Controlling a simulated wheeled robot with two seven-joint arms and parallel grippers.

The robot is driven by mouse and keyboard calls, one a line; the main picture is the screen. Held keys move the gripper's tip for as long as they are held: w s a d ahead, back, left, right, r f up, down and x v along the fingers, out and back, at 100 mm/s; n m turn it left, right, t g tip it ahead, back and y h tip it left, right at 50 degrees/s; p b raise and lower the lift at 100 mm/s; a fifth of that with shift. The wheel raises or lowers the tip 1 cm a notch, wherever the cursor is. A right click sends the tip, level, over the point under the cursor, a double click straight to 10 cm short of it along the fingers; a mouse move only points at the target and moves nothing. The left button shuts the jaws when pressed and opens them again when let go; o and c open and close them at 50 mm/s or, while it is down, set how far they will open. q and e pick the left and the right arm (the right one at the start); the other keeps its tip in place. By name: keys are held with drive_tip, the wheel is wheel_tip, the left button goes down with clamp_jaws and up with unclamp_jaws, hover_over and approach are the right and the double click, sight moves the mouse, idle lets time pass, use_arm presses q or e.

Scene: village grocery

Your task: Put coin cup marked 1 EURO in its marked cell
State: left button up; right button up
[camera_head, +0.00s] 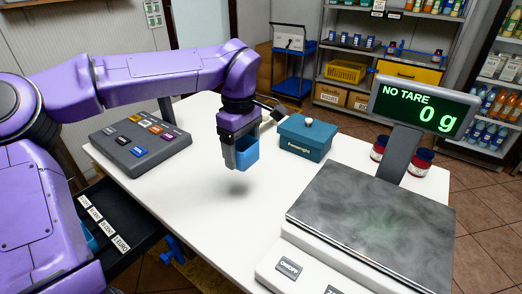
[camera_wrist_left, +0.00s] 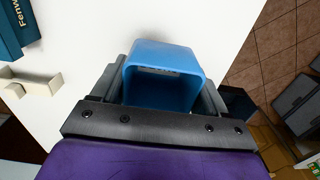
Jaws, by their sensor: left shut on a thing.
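A blue open-topped cup (camera_head: 246,152) is held in my left gripper (camera_head: 231,145), above the white counter with a shadow below it. In the left wrist view the cup (camera_wrist_left: 165,57) sits between the two dark fingers; a small pale marking shows on it, too small to read. An open black drawer (camera_head: 138,232) at the lower left carries several white labels along its edge, one reading 1 EURO (camera_head: 121,243). Another blue thing (camera_head: 91,239) shows partly in the drawer; my arm hides much of the drawer. My right gripper is not in view.
A grey key panel (camera_head: 126,151) stands on the counter (camera_head: 190,205) at the left. A teal lidded box (camera_head: 303,139) is right of the cup. A scale (camera_head: 375,220) reading 0 g fills the right. The counter below the cup is clear.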

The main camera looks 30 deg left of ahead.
use_arm(q)
drive_tip(key=w+a+f+p, duration=0.1)
drive_tip(key=w+f, duration=0.1)
drive_tip(key=w, duration=0.1)
drive_tip(key=w+a+f+p, duration=0.1)
drive_tip(key=w+a+f, duration=0.1)
drive_tip(key=w+f, duration=0.1)
drive_tip(key=w+a+f+p, duration=0.1)
drive_tip(key=w+a+f, duration=0.1)
drive_tip(key=w, duration=0.3)
drive_tip(key=shift+f, duration=0.75)
drive_tip(key=shift+w+a+f, duration=0.15)
drive_tip(key=shift+w+f, duration=0.05)
drive_tip(key=shift+f, duration=0.1)
wheel_tip(320, 180, down, 3)
drive_tip(key=shift+w+r, duration=0.1)
drive_tip(key=shift+w+f, duration=0.1)
drive_tip(key=shift+f, duration=0.3)
drive_tip(key=shift+f, duration=0.1)
drive_tip(key=o, duration=1)
